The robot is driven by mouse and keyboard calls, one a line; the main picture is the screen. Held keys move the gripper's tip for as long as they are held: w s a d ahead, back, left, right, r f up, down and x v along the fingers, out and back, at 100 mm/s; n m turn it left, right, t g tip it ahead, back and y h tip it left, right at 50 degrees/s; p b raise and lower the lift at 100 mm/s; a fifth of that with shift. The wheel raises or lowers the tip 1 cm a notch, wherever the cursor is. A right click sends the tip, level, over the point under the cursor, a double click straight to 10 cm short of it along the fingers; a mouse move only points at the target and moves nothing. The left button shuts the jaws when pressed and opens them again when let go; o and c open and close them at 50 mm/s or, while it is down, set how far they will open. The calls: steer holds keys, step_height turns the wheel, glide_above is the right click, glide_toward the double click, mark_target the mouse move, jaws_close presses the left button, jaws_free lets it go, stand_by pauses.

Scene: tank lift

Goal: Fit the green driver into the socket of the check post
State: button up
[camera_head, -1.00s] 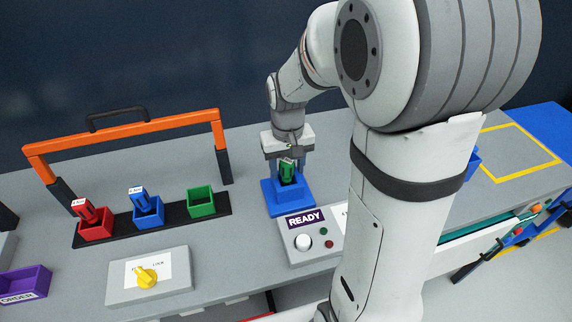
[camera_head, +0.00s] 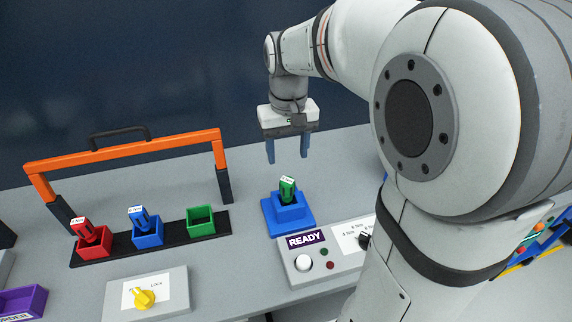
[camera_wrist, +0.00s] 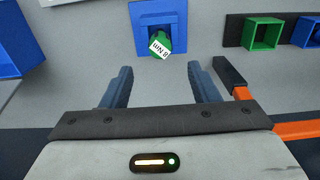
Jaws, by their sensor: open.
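The green driver (camera_head: 287,189) stands in the socket of the blue check post (camera_head: 289,219), leaning slightly. In the wrist view the driver (camera_wrist: 161,43), with a white label reading 8 Nm, sits in the blue post (camera_wrist: 145,13). My gripper (camera_head: 287,158) is open and empty, above the driver and apart from it. In the wrist view the gripper's two fingers (camera_wrist: 160,85) are spread with bare table between them. How deep the driver sits in the socket is hidden.
A black rack holds a red driver (camera_head: 84,230), a blue driver (camera_head: 140,217) and an empty green holder (camera_head: 200,221). An orange frame (camera_head: 130,150) arches behind it. The READY panel (camera_head: 302,264) stands in front of the post. A lock box with a yellow knob (camera_head: 144,299) is at the front left.

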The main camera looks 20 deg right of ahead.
steer(key=s+f+t, duration=0.3)
steer(key=s, duration=1.1)
steer(key=shift+a+f, duration=0.15)
steer(key=shift+f, duration=0.05)
stand_by(1.5)
